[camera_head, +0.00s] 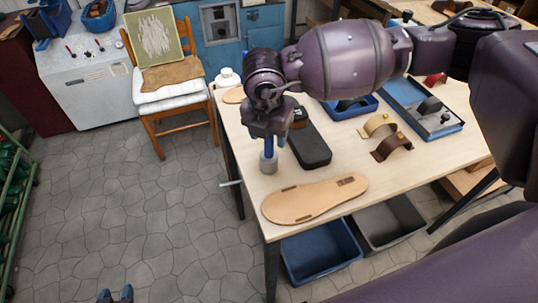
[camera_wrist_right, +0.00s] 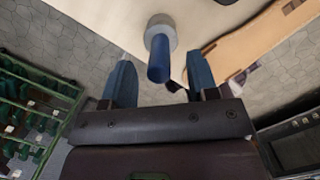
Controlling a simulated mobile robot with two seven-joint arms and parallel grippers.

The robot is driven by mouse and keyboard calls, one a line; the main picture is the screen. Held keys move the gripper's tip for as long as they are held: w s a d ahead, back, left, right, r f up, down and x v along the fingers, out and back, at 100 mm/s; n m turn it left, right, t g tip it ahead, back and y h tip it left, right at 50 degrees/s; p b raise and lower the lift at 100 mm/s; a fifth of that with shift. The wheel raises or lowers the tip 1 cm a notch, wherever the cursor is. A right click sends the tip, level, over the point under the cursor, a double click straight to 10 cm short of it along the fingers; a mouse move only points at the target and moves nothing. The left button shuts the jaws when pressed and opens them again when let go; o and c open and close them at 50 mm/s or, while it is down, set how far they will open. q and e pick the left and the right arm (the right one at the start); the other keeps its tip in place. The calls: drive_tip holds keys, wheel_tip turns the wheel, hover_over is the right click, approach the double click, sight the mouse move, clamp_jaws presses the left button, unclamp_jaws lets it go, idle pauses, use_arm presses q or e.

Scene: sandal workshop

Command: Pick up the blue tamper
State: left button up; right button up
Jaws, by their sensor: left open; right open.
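The blue tamper (camera_head: 268,163) stands upright near the table's left edge, its grey head down on the top. Its blue handle (camera_wrist_right: 158,66) points towards the right wrist camera. My right gripper (camera_head: 270,137) is just above the tamper, pointing down. In the right wrist view its two blue fingers (camera_wrist_right: 160,76) are open, one on each side of the handle, with visible gaps. In the head view the gripper hides the upper handle. The fingertips of my left gripper (camera_head: 115,294) show at the bottom left edge, open and empty, over the floor.
A tan sole (camera_head: 315,198) lies close to the right of the tamper. A black long object (camera_head: 310,145), brown straps (camera_head: 391,148) and a blue tray (camera_head: 460,128) are farther right. Blue (camera_head: 320,274) and grey (camera_head: 392,235) bins sit below the table (camera_head: 345,170). A chair (camera_head: 157,112) stands left.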

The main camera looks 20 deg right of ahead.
sight(269, 143)
drive_tip(key=shift+w+d+f, duration=0.1)
drive_tip(key=shift+w+f, duration=0.1)
drive_tip(key=shift+f, duration=1.65)
drive_tip(key=shift+c, duration=0.3)
clamp_jaws()
